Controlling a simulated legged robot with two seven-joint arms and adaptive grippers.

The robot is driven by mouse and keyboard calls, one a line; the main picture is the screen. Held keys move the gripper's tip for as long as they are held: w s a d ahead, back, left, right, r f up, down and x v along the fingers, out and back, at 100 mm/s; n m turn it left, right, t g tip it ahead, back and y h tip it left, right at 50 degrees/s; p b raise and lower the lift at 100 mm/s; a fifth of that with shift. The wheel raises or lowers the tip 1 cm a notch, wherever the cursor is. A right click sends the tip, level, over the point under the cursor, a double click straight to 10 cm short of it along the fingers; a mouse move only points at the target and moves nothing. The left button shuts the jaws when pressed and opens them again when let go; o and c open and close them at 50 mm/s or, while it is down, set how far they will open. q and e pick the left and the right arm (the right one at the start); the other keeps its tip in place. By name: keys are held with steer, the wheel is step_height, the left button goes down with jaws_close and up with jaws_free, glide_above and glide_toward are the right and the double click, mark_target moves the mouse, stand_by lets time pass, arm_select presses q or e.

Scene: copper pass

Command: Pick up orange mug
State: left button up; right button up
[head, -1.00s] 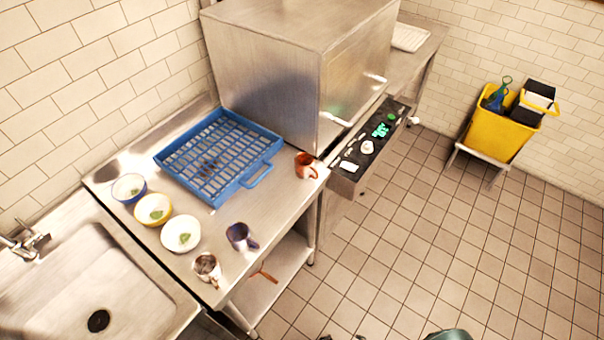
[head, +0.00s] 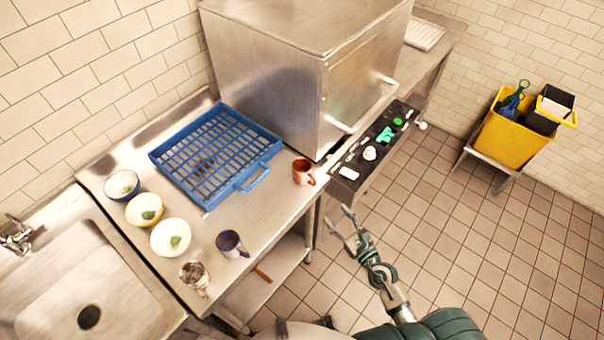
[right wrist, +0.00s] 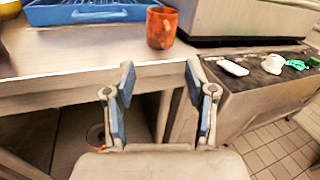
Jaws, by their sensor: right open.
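The orange mug (head: 303,171) stands upright on the steel counter, near its front edge, between the blue rack and the big steel machine. It also shows in the right wrist view (right wrist: 161,28), beyond and above the fingertips. My right gripper (head: 346,222) is open and empty, in front of the counter and to the right of the mug, apart from it. In the right wrist view its two blue-padded fingers (right wrist: 158,82) stand apart with nothing between them. My left gripper is not in view.
A dark blue mug (head: 231,244), a metallic mug (head: 194,277) and several bowls (head: 171,238) stand to the left. Tiled floor (head: 450,240) is open.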

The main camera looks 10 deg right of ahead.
steer(key=p, duration=0.1)
glide_toward(308, 175)
steer(key=w, duration=0.3)
steer(key=x, duration=0.3)
steer(key=a+x, duration=0.1)
steer(key=x, duration=0.1)
steer(key=shift+s+f+p, duration=0.25)
steer(key=shift+p, duration=0.05)
steer(key=shift+w+d, duration=0.1)
steer(key=shift+w, duration=0.2)
steer(key=shift+s+d, duration=0.1)
steer(key=c, duration=1)
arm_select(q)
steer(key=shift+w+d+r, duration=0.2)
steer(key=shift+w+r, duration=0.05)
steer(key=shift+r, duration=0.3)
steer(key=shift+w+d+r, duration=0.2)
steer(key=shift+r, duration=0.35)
arm_select(e)
jaws_close()
